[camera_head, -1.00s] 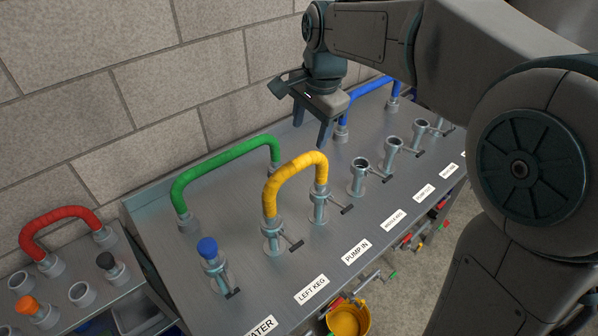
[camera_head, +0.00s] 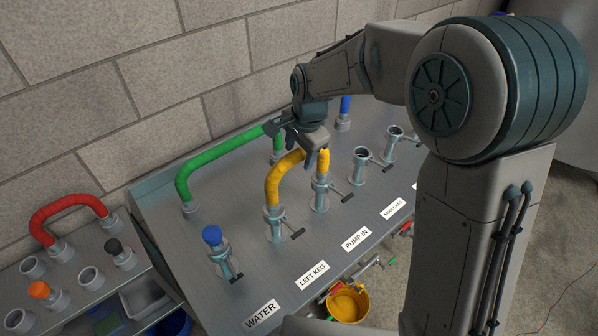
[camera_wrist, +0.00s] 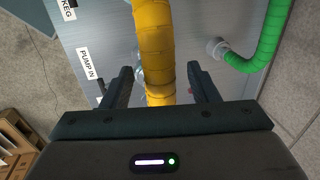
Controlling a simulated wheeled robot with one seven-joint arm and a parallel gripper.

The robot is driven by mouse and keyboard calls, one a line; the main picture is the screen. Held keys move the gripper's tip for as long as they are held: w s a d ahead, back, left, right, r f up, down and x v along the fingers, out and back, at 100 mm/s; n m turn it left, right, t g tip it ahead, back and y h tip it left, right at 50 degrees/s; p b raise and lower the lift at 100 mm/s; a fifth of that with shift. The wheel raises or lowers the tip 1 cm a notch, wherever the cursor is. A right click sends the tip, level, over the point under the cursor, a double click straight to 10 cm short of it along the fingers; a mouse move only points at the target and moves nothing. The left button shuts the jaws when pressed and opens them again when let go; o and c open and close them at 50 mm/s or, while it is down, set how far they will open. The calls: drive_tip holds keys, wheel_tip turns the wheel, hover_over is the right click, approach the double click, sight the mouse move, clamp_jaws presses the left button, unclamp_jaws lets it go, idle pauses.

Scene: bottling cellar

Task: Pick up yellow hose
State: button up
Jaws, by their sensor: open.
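The yellow hose (camera_head: 280,172) is an upright arch on the sloped metal panel. Its two ends sit in the pipe fittings at the LEFT KEG and PUMP IN labels. My gripper (camera_head: 316,154) is at the top of the arch, near its right side, and hides part of it. In the wrist view the yellow hose (camera_wrist: 154,50) runs between the two spread fingers of my gripper (camera_wrist: 160,85), with a gap on each side. The jaws are open and the hose is not gripped.
A green hose (camera_head: 222,154) arches just behind. A blue-capped fitting (camera_head: 212,236) stands left and open fittings (camera_head: 361,163) stand right. A red hose (camera_head: 68,203) is on a lower-left rack. A yellow bucket (camera_head: 348,303) is below the panel. A brick wall (camera_head: 150,70) is behind.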

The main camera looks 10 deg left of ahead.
drive_tip(key=shift+w+a+f, duration=0.1)
drive_tip(key=shift+a+f, duration=0.05)
drive_tip(key=shift+f, duration=0.6)
drive_tip(key=c, duration=1)
drive_tip(key=shift+r, duration=0.1)
drive_tip(key=shift+r, duration=0.1)
drive_tip(key=shift+r, duration=0.55)
wheel_tip(320, 180, up, 2)
drive_tip(key=shift+r+b, duration=0.25)
drive_tip(key=shift+b, duration=0.35)
drive_tip(key=s+d+r, duration=0.1)
drive_tip(key=d+r, duration=0.1)
drive_tip(key=d, duration=0.1)
drive_tip(key=s+d+r+b, duration=0.1)
drive_tip(key=d+r, duration=0.1)
drive_tip(key=d, duration=0.2)
drive_tip(key=s+d+r+b, duration=0.1)
drive_tip(key=s+d+r, duration=0.1)
drive_tip(key=d+r, duration=0.1)
drive_tip(key=shift+d+r, duration=0.1)
drive_tip(key=shift+d, duration=0.4)
